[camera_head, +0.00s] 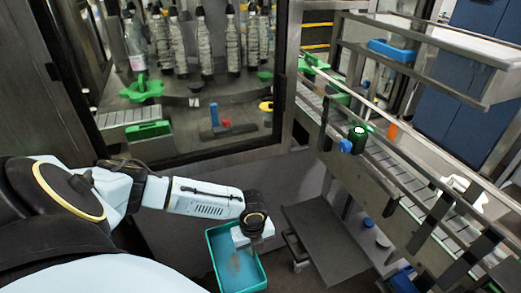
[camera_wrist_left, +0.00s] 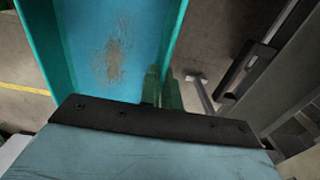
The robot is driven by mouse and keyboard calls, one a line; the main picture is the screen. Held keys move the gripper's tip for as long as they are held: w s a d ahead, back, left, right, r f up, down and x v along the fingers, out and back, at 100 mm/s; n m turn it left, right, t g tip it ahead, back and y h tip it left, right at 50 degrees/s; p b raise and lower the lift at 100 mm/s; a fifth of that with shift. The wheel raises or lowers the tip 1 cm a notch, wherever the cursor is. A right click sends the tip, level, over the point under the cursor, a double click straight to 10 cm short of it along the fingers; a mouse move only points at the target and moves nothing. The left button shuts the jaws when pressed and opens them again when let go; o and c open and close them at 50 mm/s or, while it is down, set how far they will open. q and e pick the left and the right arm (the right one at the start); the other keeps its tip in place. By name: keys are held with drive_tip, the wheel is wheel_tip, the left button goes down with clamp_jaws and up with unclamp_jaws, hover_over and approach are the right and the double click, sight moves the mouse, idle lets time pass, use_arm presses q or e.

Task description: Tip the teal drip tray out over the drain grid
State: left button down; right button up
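The teal drip tray (camera_head: 212,258) is at the bottom centre of the head view, below the machine's front. Its blue floor carries a brownish smear, which also shows in the left wrist view, where the tray (camera_wrist_left: 178,22) fills the upper left. My left gripper (camera_head: 256,243) is at the tray's right wall. In the left wrist view its two narrow fingers (camera_wrist_left: 161,90) sit close together on either side of that wall, shut on it. The tray looks roughly level. I cannot make out a drain grid for certain. My right gripper is not in view.
A dark flat plate (camera_head: 325,240) lies right of the tray, with a railed conveyor (camera_head: 400,175) beyond it. The machine cabinet with bottles (camera_head: 205,50) stands behind. A blue round cap (camera_head: 368,222) is near the plate. Bare floor (camera_wrist_left: 225,35) shows beside the tray.

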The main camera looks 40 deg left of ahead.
use_arm(q)
drive_tip(key=shift+s+a+r, duration=0.1)
drive_tip(key=shift+s+r, duration=0.1)
drive_tip(key=shift+r, duration=2.8)
